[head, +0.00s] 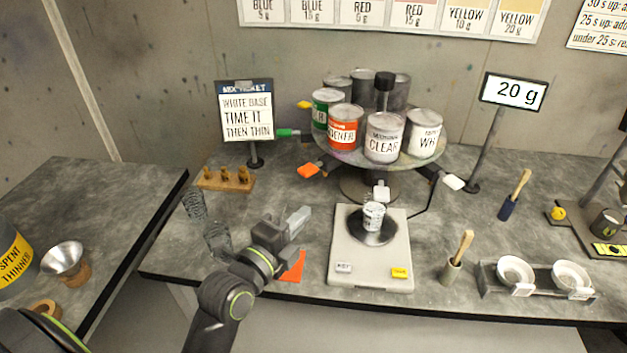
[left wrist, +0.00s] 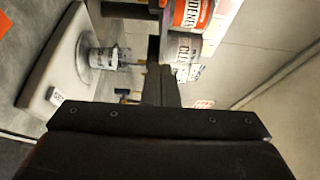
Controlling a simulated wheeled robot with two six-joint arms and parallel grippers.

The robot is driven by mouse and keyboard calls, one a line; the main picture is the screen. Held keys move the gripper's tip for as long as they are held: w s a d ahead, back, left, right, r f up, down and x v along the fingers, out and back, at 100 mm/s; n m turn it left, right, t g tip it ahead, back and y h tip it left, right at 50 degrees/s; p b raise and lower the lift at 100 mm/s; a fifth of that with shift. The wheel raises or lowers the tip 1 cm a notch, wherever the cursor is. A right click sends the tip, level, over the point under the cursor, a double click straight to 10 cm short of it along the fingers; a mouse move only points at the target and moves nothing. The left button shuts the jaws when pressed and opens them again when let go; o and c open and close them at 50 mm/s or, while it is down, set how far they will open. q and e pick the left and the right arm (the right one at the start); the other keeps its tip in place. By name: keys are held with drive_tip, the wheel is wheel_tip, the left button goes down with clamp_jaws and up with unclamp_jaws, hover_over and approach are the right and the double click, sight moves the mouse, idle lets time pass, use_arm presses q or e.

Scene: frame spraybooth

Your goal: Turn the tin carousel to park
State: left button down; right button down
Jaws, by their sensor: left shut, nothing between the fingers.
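The tin carousel (head: 350,155) stands at the back middle of the bench in the head view, on a central post with a black knob (head: 384,80). It bears several tins: a clear tin (head: 384,137) faces front, an orange-red tin (head: 345,128) is left of it, a green-labelled tin (head: 325,105) further left, a white tin (head: 424,135) at right. My right gripper is not in view.
A scale (head: 370,270) with a cup (head: 373,215) stands right of my left gripper. Glass cups (head: 217,240), a wooden weight block (head: 225,180) and a ticket stand (head: 247,112) are at left. A 20 g display (head: 514,93) stands right of the carousel.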

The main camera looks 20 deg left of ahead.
use_arm(q)
drive_tip(key=w+a+p, duration=0.2)
drive_tip(key=w+p, duration=0.4)
drive_tip(key=w, duration=0.5)
drive_tip(key=shift+w, duration=0.15)
drive_tip(key=shift+a, duration=0.1)
